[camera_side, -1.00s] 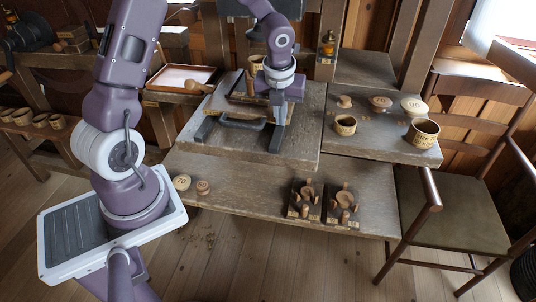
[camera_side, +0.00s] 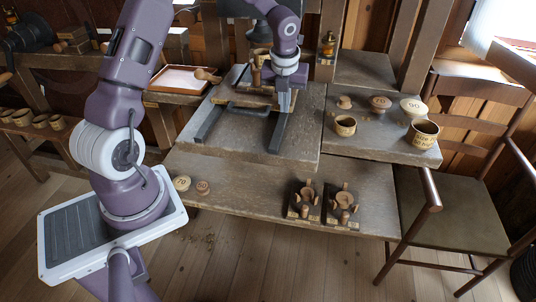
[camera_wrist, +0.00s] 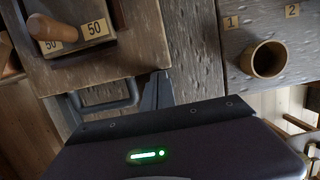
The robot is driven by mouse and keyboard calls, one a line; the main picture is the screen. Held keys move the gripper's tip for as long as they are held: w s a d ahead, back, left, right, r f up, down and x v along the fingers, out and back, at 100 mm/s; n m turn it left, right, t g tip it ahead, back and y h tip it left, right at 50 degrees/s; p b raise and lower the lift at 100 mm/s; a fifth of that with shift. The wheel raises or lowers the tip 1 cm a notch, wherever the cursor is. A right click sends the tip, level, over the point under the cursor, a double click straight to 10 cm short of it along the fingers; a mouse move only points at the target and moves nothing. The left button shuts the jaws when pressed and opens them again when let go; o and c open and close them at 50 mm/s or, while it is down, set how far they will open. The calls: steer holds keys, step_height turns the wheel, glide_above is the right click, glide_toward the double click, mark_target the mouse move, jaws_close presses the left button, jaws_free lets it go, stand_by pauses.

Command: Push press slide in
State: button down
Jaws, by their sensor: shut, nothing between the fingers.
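The press slide (camera_side: 238,96) is a wooden board between two dark rails on the bench in the side view. A dark bar handle (camera_side: 246,107) is at its front. In the wrist view the slide (camera_wrist: 100,66) fills the upper left, with the handle (camera_wrist: 112,98) at its near edge. A wooden peg piece and "50" tags sit on it. My gripper (camera_side: 284,109) is shut and empty, pointing down at the slide's front right, close to the handle's right end and right rail (camera_side: 279,131). I cannot tell whether the fingertips touch the slide.
The dark press head (camera_side: 238,8) stands above the slide's back. A cup (camera_side: 344,125) and several turned pieces stand on the right bench. Two small fixtures (camera_side: 303,199) and discs marked 70 (camera_side: 181,183) and 50 (camera_side: 203,187) are on the lower front bench. The bench between the rails is bare.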

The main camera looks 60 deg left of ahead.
steer(key=s+d, duration=0.2)
steer(key=s, duration=0.1)
steer(key=shift+d+r, duration=0.1)
steer(key=shift+d, duration=0.25)
steer(key=s+d+r+n+y, duration=0.1)
steer(key=s+d+r+n, duration=0.25)
steer(key=r, duration=0.35)
steer(key=s+d+r+n, duration=0.3)
steer(key=s+r, duration=0.1)
steer(key=r, duration=0.4)
steer(key=s+d+r+n+t+h, duration=0.1)
steer(key=s+d+n, duration=0.3)
steer(key=s+n, duration=0.5)
steer(key=s+d+r+n+t+h, duration=0.1)
steer(key=s+d+n+t, duration=0.1)
steer(key=s+n, duration=0.6)
steer(key=d+n, duration=0.1)
steer(key=n, duration=0.2)
steer(key=shift+s+d+r+t+h, duration=0.25)
steer(key=shift+s+d+t+h, duration=0.1)
steer(key=shift+t+h, duration=0.05)
steer(key=c, duration=2.1)
jaws_free()
steer(key=shift+n, duration=0.25)
